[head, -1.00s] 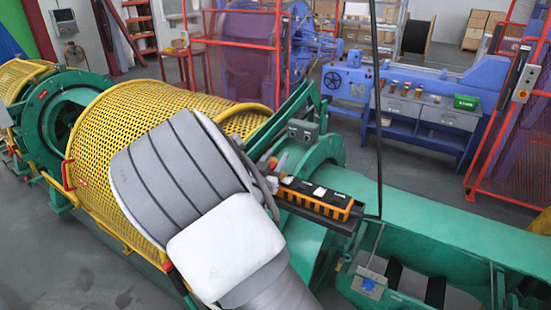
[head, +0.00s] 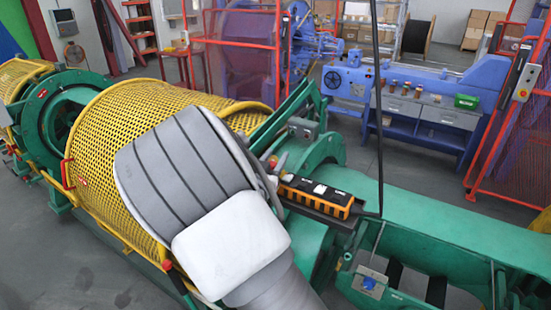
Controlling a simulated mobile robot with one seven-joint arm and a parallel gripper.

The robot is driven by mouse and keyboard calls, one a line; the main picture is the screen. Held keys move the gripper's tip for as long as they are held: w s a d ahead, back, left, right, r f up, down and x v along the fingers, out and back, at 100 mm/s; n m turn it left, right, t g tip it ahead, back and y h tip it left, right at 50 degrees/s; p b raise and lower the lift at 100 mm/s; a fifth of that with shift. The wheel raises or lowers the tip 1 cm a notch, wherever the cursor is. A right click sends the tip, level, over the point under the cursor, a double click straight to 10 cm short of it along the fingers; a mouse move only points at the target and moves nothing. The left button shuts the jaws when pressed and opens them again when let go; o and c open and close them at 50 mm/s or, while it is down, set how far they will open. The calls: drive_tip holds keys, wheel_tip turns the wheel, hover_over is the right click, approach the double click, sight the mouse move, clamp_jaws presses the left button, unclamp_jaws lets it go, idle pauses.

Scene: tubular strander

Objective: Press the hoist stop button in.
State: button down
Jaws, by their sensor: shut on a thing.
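An orange-and-black hoist pendant (head: 316,197) lies lengthwise in a dark tray (head: 318,213) on the green machine, just right of my arm. White labels or buttons show on its upper face, too small to read. I cannot make out which one is the hoist stop button or whether it is in. A small red part (head: 273,162) shows just beyond the pendant's left end; I cannot tell what it belongs to. My grey and white arm covers the area left of the pendant. My gripper is hidden behind the arm, so its jaws do not show.
A thin dark pole or cable (head: 379,120) rises beside the tray's right end. A yellow mesh guard (head: 130,130) stands left of my arm. A grey switch box (head: 302,128) sits on a green frame behind the pendant. The green cover (head: 450,240) at right is clear.

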drive_tip(key=shift+s+f, duration=0.1)
drive_tip(key=shift+f, duration=0.2)
drive_tip(key=shift+c, duration=2.1)
unclamp_jaws()
drive_tip(key=b+v, duration=0.2)
drive_tip(key=v, duration=1.5)
drive_tip(key=shift+s, duration=0.15)
